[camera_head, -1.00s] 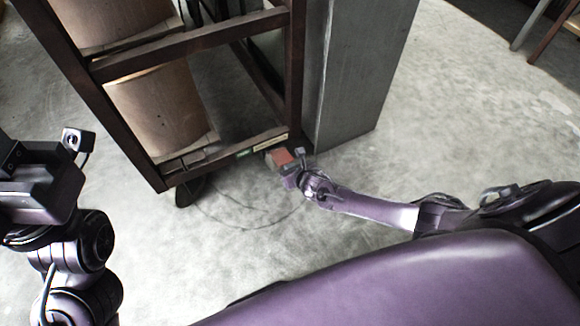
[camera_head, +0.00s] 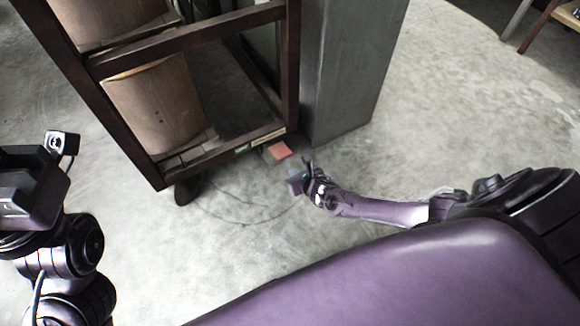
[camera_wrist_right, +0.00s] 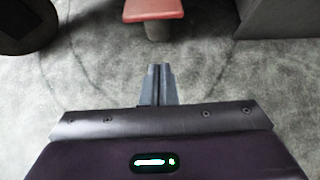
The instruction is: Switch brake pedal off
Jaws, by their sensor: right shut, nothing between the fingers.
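The brake pedal (camera_head: 280,151) is a small red plate low at the front right corner of the dark wheeled frame. It also shows at the top of the right wrist view as a red pad (camera_wrist_right: 153,10) on a short stem. My right gripper (camera_head: 292,184) is to the right of and below the pedal in the head view, apart from it. In the right wrist view its fingers (camera_wrist_right: 158,70) are together and empty, with floor between them and the pedal. My left gripper (camera_head: 28,195) is at the left edge; its fingertips cannot be made out.
The dark brown frame (camera_head: 190,45) with tan curved panels (camera_head: 155,105) stands on a black caster (camera_head: 187,190). A grey metal column (camera_head: 345,80) stands just right of the pedal. The concrete floor (camera_head: 450,110) to the right is clear. A table leg shows at the top right.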

